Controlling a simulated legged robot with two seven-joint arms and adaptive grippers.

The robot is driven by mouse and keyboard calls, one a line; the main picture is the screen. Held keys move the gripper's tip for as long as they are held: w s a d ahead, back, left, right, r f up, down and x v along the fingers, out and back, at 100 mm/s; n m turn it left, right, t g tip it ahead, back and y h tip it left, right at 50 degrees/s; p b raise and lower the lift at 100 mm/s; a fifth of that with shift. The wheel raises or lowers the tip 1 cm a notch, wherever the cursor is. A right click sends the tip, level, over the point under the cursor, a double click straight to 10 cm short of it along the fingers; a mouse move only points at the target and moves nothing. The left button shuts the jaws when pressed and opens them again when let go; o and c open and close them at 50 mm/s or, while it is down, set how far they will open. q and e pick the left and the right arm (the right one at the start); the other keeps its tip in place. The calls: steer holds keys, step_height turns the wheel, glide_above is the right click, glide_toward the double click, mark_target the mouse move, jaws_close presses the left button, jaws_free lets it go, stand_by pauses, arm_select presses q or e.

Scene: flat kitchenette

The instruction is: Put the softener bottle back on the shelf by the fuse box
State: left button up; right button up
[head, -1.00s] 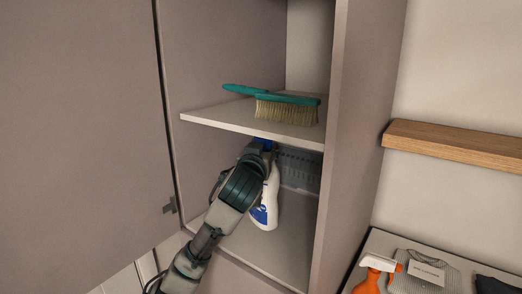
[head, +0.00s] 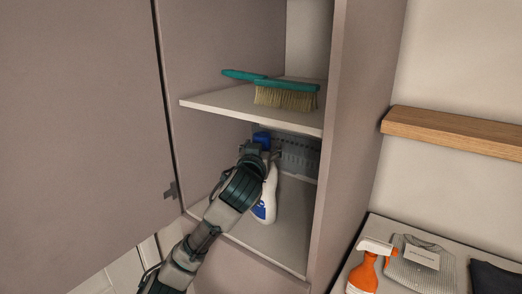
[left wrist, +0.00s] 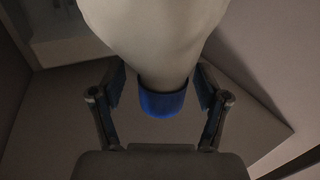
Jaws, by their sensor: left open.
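The softener bottle (head: 268,200), white with a blue label and a blue cap, stands upright on the lower shelf (head: 270,240) of the tall cabinet. The fuse box (head: 299,158) is a grey panel on the cabinet's back wall behind it. My left gripper (head: 263,146) is at the bottle's neck, just below the upper shelf, and partly hides the bottle. In the left wrist view the open fingers (left wrist: 161,108) stand on both sides of the blue cap (left wrist: 162,103), with gaps visible. My right gripper is not in view.
A brush with a teal handle (head: 285,97) lies on the upper shelf (head: 235,106), close above my gripper. The open cabinet door (head: 80,120) is at left. At right are a wooden wall shelf (head: 455,132), an orange spray bottle (head: 364,273) and folded grey cloth (head: 420,268).

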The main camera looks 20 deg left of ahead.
arm_select(q)
steer(key=s+b, duration=0.3)
steer(key=s, duration=0.9)
steer(key=shift+d, duration=0.4)
